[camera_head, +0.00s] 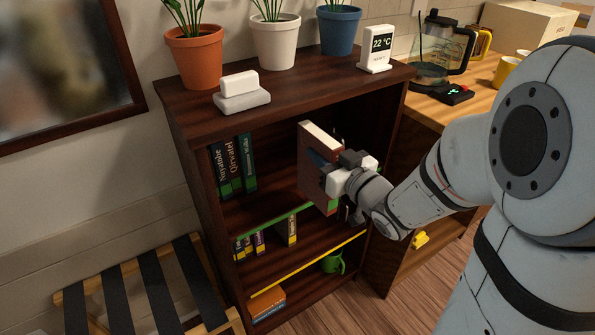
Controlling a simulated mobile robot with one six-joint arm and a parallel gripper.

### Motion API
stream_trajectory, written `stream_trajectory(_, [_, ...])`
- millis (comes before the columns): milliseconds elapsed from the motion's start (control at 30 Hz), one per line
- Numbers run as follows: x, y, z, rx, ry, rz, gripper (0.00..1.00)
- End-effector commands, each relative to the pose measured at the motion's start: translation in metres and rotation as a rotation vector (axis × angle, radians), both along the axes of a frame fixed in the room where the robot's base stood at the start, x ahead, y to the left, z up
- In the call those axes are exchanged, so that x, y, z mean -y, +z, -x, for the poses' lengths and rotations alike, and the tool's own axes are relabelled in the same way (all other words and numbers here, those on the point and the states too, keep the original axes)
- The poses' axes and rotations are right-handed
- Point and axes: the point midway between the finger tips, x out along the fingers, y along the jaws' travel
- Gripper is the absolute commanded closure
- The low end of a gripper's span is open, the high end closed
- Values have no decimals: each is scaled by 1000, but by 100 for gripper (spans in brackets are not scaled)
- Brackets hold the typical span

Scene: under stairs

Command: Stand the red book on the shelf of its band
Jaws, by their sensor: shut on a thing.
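The red book (312,184) is upright and slightly tilted, with its pale page edges on top and a dark blue patch on its side. My gripper (343,170) is shut on it, at the right front of the bookcase's upper opening. A green patch shows at the book's lower right; I cannot tell whether it is on the book or the shelf edge. The upper shelf (262,209) has a green band along its front edge. The shelf below has a yellow band (305,267). I cannot tell whether the book touches the shelf.
Green-banded books (247,162) stand at the upper shelf's left, with bare shelf to their right. An orange book (266,303) lies at the bottom. Pots (276,42) stand on top.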

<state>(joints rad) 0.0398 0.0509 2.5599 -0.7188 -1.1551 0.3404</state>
Motion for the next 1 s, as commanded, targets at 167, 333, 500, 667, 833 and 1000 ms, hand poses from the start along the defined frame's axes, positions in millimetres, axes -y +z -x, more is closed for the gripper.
stream_trajectory(167, [4,1,-1,2,-8,-1,100])
stream_trajectory(333, [3,1,-3,1,-9,-1,100])
stream_trajectory(500, [-14,3,-26,-2,-5,-1,100])
stream_trajectory(667, [-39,0,-62,2,-5,-1,100])
stream_trajectory(833, [-64,0,-100,2,-6,-1,100])
stream_trajectory(1000, [-83,0,-130,2,-8,-2,100])
